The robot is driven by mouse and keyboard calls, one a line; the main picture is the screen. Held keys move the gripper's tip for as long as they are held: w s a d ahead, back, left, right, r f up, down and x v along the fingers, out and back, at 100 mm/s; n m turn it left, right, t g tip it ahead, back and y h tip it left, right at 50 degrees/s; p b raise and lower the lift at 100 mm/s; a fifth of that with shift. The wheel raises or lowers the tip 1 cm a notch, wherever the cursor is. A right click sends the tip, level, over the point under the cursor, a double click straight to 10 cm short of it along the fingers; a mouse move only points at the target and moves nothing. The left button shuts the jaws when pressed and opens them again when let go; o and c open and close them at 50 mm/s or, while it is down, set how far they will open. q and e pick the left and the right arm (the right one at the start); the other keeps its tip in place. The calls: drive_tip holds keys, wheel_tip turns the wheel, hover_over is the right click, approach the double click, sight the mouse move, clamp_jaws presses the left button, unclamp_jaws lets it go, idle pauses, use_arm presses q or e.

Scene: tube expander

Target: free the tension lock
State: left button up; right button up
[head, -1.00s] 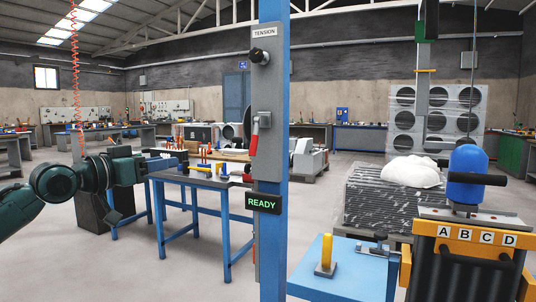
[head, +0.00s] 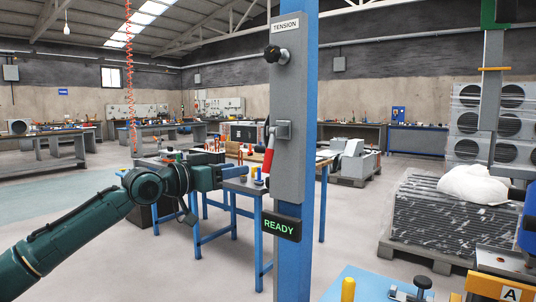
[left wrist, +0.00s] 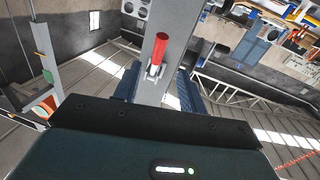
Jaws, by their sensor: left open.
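The grey tension panel (head: 288,110) is on a blue post, with a TENSION label (head: 285,25) at its top. Below the label is a black knob (head: 272,53). Lower down, a lever with a red handle (head: 267,160) hangs downward from a metal bracket (head: 284,130). My left gripper (head: 238,171) is open and empty, just left of the red handle and apart from it. In the left wrist view, the red handle (left wrist: 161,55) shows beyond the blue fingers, between them. Which part is the lock is not labelled. My right gripper is out of view.
A READY display (head: 281,227) sits on the post below the panel. A blue workbench with tools (head: 232,185) stands behind my left gripper. At the lower right are a yellow peg (head: 348,290) and an orange rack (head: 500,288). The floor at the left is open.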

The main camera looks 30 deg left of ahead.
sight(264, 163)
use_arm(q)
drive_tip(key=p+x, duration=0.3)
drive_tip(key=x, duration=0.6)
drive_tip(key=shift+w+d, duration=0.15)
drive_tip(key=shift+w, duration=0.25)
drive_tip(key=shift+w+d, duration=0.1)
drive_tip(key=shift+w, duration=0.25)
drive_tip(key=shift+w+d, duration=0.1)
drive_tip(key=shift+w, duration=0.15)
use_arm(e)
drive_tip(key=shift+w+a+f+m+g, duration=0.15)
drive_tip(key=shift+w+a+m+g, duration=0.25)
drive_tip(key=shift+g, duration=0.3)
use_arm(q)
drive_tip(key=shift+c, duration=0.3)
clamp_jaws()
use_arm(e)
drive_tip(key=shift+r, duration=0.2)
